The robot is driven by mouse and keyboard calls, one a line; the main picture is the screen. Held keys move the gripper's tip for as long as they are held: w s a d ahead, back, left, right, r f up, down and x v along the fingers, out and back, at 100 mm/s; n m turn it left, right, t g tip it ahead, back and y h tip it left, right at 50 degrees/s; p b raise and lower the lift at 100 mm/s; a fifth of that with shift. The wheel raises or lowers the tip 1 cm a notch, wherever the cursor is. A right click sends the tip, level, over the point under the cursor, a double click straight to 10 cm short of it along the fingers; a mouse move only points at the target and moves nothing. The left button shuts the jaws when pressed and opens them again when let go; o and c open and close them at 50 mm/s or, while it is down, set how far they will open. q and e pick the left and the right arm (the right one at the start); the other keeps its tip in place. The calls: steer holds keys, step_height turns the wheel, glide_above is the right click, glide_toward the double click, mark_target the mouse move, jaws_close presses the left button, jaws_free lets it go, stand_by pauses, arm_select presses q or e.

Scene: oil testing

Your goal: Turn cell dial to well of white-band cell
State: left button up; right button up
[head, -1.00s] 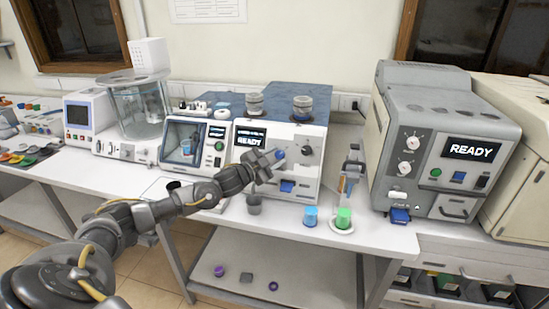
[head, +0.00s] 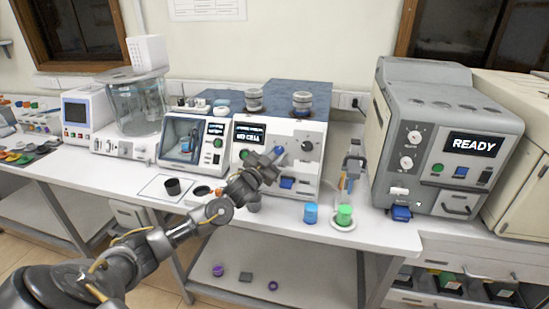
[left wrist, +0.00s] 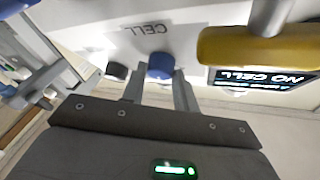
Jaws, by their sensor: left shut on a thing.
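The blue cell dial (head: 279,148) is on the front of the white instrument (head: 313,172), below its small screen (head: 249,134), which reads "NO CELL". My left gripper (head: 270,160) is at the dial. In the left wrist view the dial (left wrist: 160,66) sits under the "CELL" label, between the fingertips of my left gripper (left wrist: 160,82), which are shut on it. Two cells stand on top of the instrument, a left one (head: 253,99) and a right one with a blue band (head: 302,104). I cannot tell for sure whether the left one's band is white. My right gripper is not in view.
A black knob (head: 307,146) is right of the dial. A grey machine (head: 440,160) reading "READY" stands at right. A black cup (head: 173,186) is at left.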

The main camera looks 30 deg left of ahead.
arm_select(q)
steer(key=n+y, duration=0.2)
steer(key=n, duration=0.1)
steer(key=n+y+b, duration=0.1)
steer(key=n+y, duration=0.1)
steer(key=d+n+y, duration=0.1)
steer(key=n+y, duration=0.1)
steer(key=n, duration=0.1)
steer(key=shift+f+n, duration=0.25)
steer(key=shift+n, duration=0.05)
steer(key=n+y, duration=0.1)
steer(key=n, duration=0.1)
steer(key=n+g+y+b, duration=0.1)
steer(key=n+y, duration=0.1)
steer(key=n, duration=0.1)
steer(key=shift+w+d+r, duration=0.1)
steer(key=shift+w, duration=0.05)
steer(key=shift+r+n+g+y, duration=0.1)
steer(key=shift+n+g+y, duration=1.1)
steer(key=shift+n, duration=0.9)
steer(key=o, duration=1)
steer(key=shift+c, duration=0.2)
steer(key=shift+d, duration=0.1)
